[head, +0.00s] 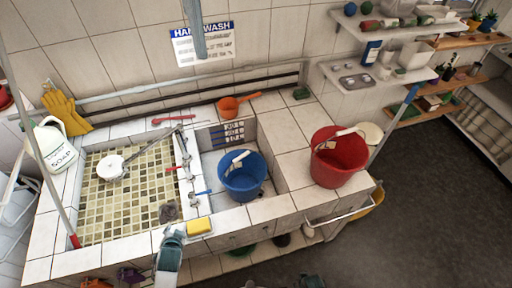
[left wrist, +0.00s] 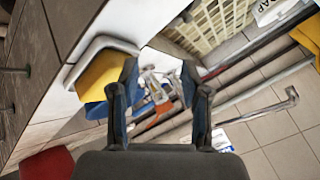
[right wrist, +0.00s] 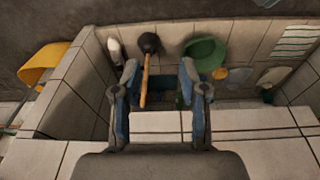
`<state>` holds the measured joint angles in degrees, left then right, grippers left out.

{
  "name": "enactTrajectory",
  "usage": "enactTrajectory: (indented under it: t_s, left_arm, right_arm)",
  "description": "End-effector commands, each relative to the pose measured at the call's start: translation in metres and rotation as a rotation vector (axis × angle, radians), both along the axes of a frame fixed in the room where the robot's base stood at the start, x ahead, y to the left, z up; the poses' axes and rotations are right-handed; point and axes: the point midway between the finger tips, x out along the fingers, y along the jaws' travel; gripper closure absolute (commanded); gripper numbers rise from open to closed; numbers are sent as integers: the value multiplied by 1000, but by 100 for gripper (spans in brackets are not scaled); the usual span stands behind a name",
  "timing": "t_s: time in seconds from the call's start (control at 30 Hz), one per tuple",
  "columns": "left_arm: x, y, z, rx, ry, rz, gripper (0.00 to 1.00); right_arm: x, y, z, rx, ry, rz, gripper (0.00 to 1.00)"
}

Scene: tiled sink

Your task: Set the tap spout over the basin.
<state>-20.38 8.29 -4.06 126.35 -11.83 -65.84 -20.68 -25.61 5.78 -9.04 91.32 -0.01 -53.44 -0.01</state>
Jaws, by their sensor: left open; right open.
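The tap (head: 190,172) stands on the tiled divider between the mosaic-floored left basin (head: 150,205) and the right basin (head: 209,165). It has a red and a blue handle. A thin grey bar (head: 155,144), apparently the spout, slants left over the left basin in the head view. The tap body (left wrist: 155,88) shows beyond my left fingers in the left wrist view, where a bent pipe end (left wrist: 291,95) also shows. My left gripper (head: 174,232) is open and empty at the sink's front edge, beside a yellow sponge (head: 199,226). My right gripper (right wrist: 160,85) is open and empty.
A blue bucket (head: 242,182) sits in the right basin, and a red bucket (head: 337,165) stands on the right counter. A white round object (head: 110,167) is in the left basin. A soap jug (head: 55,150) stands far left. A plunger (right wrist: 149,45) and green bowl (right wrist: 207,52) lie beyond my right gripper.

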Motion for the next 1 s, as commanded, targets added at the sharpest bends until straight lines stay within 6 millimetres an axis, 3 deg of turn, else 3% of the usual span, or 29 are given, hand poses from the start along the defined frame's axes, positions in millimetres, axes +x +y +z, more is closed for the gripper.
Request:
enactTrajectory:
  t_s: [0.27,0.5,0.6,0.7,0.87,1.0]
  left_arm:
    - [53,25,48,220,-151,-99,54]
    - [113,58,123,557,-320,-208,54]
    - [128,67,147,670,-362,-236,54]
    - [136,71,160,736,-385,-251,54]
    - [146,73,164,766,-392,-259,54]
    - [167,81,162,765,-392,-258,54]
  right_arm:
    - [-45,-8,-68,-4,42,8,57]
    - [-127,-22,-131,-13,91,19,57]
    - [-156,-27,-143,-15,104,22,57]
    - [-172,-30,-148,-17,109,24,57]
    - [-179,-33,-150,-16,111,26,57]
    - [-179,-33,-147,-16,111,27,57]
